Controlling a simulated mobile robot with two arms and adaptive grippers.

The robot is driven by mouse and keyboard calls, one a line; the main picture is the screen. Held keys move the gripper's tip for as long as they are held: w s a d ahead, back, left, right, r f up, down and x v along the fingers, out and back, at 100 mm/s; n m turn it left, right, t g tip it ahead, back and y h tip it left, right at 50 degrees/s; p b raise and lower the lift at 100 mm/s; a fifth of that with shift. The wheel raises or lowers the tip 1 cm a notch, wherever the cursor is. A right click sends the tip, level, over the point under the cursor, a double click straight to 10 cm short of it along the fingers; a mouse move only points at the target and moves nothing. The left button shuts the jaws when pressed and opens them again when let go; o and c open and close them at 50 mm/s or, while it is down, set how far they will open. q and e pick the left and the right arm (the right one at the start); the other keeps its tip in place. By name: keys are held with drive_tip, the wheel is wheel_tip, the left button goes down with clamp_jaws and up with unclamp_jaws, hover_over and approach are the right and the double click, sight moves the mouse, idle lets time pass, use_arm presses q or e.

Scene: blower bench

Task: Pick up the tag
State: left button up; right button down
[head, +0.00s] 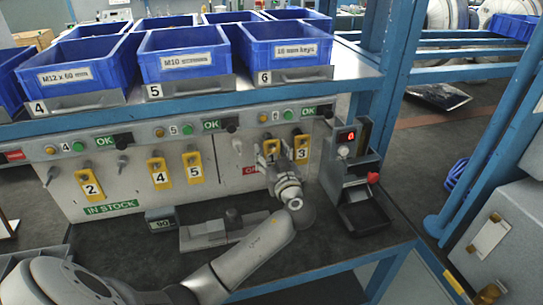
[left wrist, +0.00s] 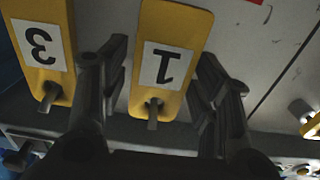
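Yellow numbered tags hang on pegs on the grey panel: tag 2 (head: 90,187), tag 4 (head: 157,172), tag 5 (head: 194,168), tag 1 (head: 271,148) and tag 3 (head: 302,149). My left gripper (head: 286,162) is in front of tag 1 and partly covers it in the head view. In the left wrist view my left gripper (left wrist: 165,85) is open, with one finger on each side of tag 1 (left wrist: 170,58). Gaps show between the fingers and tag 1. One finger is between tag 1 and tag 3 (left wrist: 42,50). My right gripper is not in view.
Blue bins (head: 183,55) stand on the shelf above the panel. A grey device (head: 348,175) with a red display and a black tray stands right of the tags. A small display box (head: 160,220) and a metal fixture (head: 222,230) sit on the bench below.

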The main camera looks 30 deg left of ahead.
use_arm(q)
drive_tip(key=c, duration=0.7)
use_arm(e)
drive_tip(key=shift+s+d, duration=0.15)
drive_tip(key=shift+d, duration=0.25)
use_arm(q)
drive_tip(key=shift+r, duration=0.1)
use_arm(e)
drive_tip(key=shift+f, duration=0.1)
